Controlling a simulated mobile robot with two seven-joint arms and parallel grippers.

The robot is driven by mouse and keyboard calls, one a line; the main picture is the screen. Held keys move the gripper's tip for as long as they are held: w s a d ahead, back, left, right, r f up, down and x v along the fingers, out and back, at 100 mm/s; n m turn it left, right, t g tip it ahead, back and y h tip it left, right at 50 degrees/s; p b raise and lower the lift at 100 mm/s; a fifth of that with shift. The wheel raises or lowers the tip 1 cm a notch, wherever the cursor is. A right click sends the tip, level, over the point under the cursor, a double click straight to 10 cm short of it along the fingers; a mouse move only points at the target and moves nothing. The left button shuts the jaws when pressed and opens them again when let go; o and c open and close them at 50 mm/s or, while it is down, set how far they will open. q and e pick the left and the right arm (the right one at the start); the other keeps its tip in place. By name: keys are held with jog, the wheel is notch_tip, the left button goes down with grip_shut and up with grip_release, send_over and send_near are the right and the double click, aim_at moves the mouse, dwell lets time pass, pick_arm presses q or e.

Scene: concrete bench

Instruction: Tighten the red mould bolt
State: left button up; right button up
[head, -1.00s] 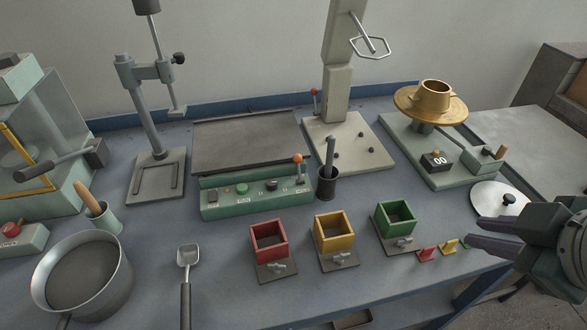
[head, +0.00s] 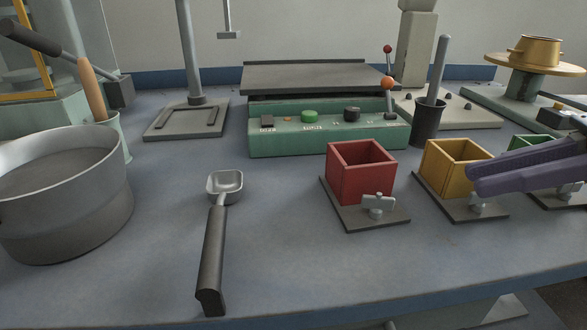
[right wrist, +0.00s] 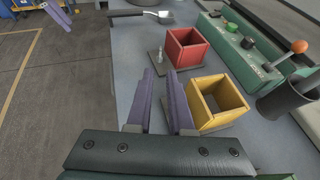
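The red mould (head: 362,183) is an open square box on a grey base plate in the head view. Its bolt (head: 378,205), a grey wing-shaped head, stands upright on the plate in front of the box. My right gripper (head: 473,178) has purple fingers and is empty. Its two fingers are apart in the right wrist view (right wrist: 160,72). It is right of the red mould's bolt, in front of the yellow mould. Part of my left gripper (right wrist: 60,14) shows at the top left there.
The yellow mould (head: 445,183) and the green mould (head: 537,144) stand right of the red one, partly hidden by my right gripper. A scoop (head: 214,245) and a large metal pan (head: 65,215) lie to the left. A green control box (head: 330,140) is behind.

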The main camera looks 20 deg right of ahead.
aim_at(388, 198)
jog(key=b+x, duration=0.2)
jog(key=x, duration=0.6)
jog(key=shift+w+a+f, duration=0.15)
jog(key=shift+w+a, duration=0.1)
jog(key=shift+a, duration=0.2)
jog(key=shift+c, duration=0.4)
grip_shut()
